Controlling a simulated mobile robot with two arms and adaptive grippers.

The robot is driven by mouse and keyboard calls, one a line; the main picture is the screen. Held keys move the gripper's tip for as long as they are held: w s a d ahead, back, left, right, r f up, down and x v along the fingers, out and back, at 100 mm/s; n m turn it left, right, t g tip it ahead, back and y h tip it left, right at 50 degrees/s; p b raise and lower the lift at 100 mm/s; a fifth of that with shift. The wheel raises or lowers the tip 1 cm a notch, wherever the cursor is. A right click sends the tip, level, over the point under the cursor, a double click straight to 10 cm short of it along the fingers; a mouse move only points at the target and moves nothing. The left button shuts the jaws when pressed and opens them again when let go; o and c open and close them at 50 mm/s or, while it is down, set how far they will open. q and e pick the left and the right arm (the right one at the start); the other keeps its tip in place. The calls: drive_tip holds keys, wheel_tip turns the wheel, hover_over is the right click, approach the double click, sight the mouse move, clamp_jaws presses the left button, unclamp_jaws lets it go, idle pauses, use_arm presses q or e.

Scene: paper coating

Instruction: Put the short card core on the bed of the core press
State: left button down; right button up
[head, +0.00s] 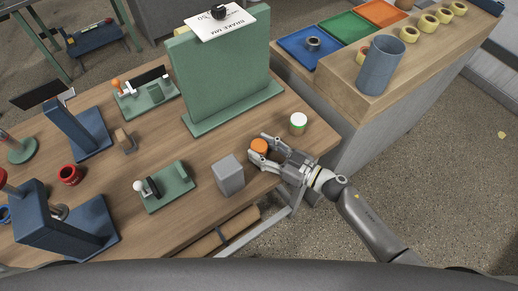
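My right gripper (262,149) is at the right front of the wooden table, its fingers pointing left. An orange-topped round thing (259,147) sits between or right by the fingertips; I cannot tell whether they grip it. I cannot tell for sure which thing is the short card core; a small tan piece (124,139) stands at the left middle of the table. The core press is not certain either: blue upright devices (78,127) and a green-based device with a ball-topped lever (166,188) stand on the table. My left gripper is not in view.
A grey block (229,174) stands left of my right gripper, and a white tub with a green band (298,123) beyond it. A tall green panel (222,82) rises behind. A red ring-shaped cup (69,174) is at left. A side counter holds a blue-grey cylinder (381,66) and several yellow rolls.

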drive_tip(key=c, duration=0.5)
drive_tip(key=shift+r, duration=0.15)
wheel_tip(320, 180, up, 10)
drive_tip(key=shift+f+p, duration=0.1)
drive_tip(key=shift+p, duration=1.05)
drive_tip(key=s+d+r+m+t+h, duration=0.2)
drive_tip(key=s+d+m+h, duration=0.1)
drive_tip(key=d+m+h, duration=0.1)
drive_tip(key=s+d+r+m+t+h+b, duration=0.1)
drive_tip(key=s+d+r+m+t+h, duration=0.1)
drive_tip(key=d+h, duration=0.4)
drive_tip(key=s+d+r+m+t+h+b, duration=0.1)
drive_tip(key=s+d+r+m+t+h, duration=0.2)
drive_tip(key=d, duration=0.5)
drive_tip(key=shift+s+d+m+t+h, duration=0.2)
drive_tip(key=shift+s+m+t+h, duration=0.1)
drive_tip(key=shift+s+m+h, duration=0.3)
drive_tip(key=shift+s+d+m+t+h, duration=0.15)
drive_tip(key=shift+s+m+t+h, duration=0.2)
drive_tip(key=shift+m, duration=0.45)
drive_tip(key=shift+a, duration=0.1)
